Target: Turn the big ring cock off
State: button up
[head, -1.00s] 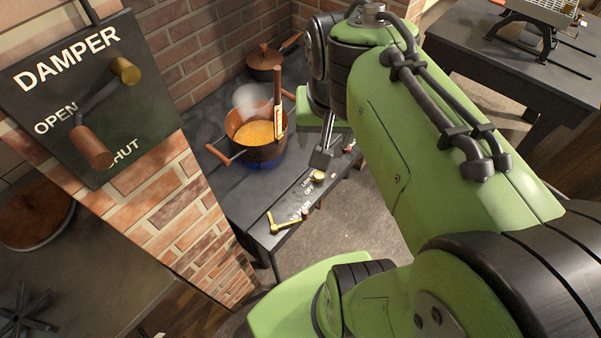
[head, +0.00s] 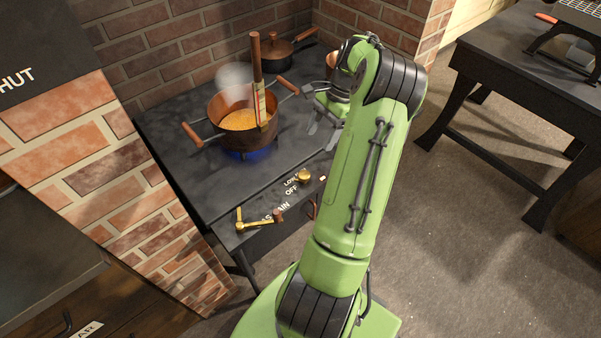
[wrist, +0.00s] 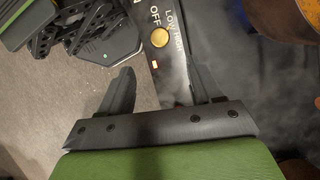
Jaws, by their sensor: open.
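A round brass cock (head: 304,176) sits on the stove's front strip, beside the words LOW and OFF. In the wrist view the brass cock (wrist: 160,38) is ahead of my fingers, with OFF, LOW and HIGH lettered around it. I cannot tell which mark it points to. A blue flame (head: 248,154) burns under the copper pot (head: 243,128). My gripper (head: 322,132) is above the stove, right of the pot. In the wrist view my gripper (wrist: 161,90) has its fingers spread wide with nothing held between them.
A brass lever (head: 254,225) by the partly hidden MAIN lettering is left of the cock. A wooden-handled tool (head: 258,80) stands in the steaming pot. A lidded pan (head: 284,52) is behind. Brick walls flank the stove (head: 185,150); open floor and a dark table (head: 500,85) lie right.

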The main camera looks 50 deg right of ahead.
aim_at(304, 174)
jog(key=b+x, duration=0.4)
jog(key=x, duration=0.9)
jog(key=shift+f+b, duration=0.1)
jog(key=shift+b, duration=0.2)
jog(key=c, duration=1)
jog(key=shift+c, duration=0.2)
